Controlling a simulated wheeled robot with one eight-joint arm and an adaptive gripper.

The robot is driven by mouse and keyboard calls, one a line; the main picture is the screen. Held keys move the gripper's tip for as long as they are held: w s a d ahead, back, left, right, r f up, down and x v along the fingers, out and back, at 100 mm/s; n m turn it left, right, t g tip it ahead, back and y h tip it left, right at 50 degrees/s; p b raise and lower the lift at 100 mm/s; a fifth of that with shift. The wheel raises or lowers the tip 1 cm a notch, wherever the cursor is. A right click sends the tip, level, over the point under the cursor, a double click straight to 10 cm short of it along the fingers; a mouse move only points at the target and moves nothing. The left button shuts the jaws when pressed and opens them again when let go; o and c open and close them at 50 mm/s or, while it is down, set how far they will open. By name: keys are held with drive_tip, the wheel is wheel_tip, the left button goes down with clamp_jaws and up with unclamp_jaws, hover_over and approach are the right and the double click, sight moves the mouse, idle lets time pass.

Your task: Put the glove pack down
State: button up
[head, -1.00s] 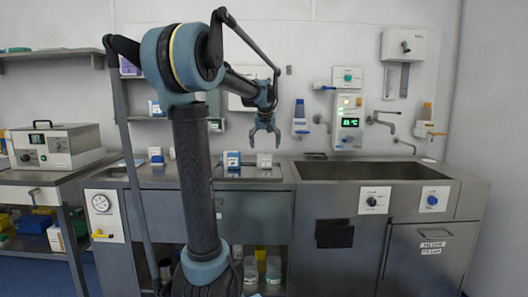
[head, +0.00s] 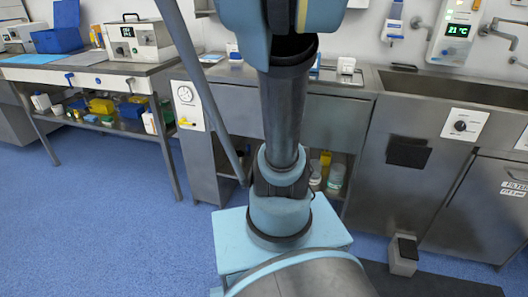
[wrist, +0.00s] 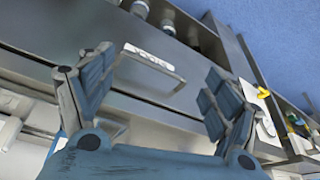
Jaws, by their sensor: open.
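In the wrist view my gripper (wrist: 160,72) is open, with its blue-grey fingers wide apart and nothing between them. Behind the fingers is a metal cabinet front with a labelled handle (wrist: 155,62). My gripper is out of the head view. I cannot tell for certain which thing is the glove pack. A small white box (head: 346,66) stands on the steel counter (head: 362,84), right of my arm. A small white and blue pack (head: 233,52) stands on the counter left of my arm. No gripper touches either in the head view.
The sink (head: 425,85) lies to the right of the counter. A side table (head: 75,77) at the left bears a boxy device (head: 133,45) and a blue bin (head: 60,35). A pedal (head: 404,258) stands on the floor at right. The blue floor at left is clear.

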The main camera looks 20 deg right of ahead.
drive_tip(key=s+a+f+n, duration=0.1)
drive_tip(key=s+a+f, duration=0.4)
drive_tip(key=s+f, duration=0.3)
drive_tip(key=s+a+f+n+g, duration=0.1)
drive_tip(key=s+a+f, duration=0.5)
drive_tip(key=s+f, duration=0.2)
drive_tip(key=shift+n+g+y, duration=0.3)
drive_tip(key=shift+n, duration=0.1)
drive_tip(key=shift+w+f, duration=0.2)
drive_tip(key=shift+w, duration=0.3)
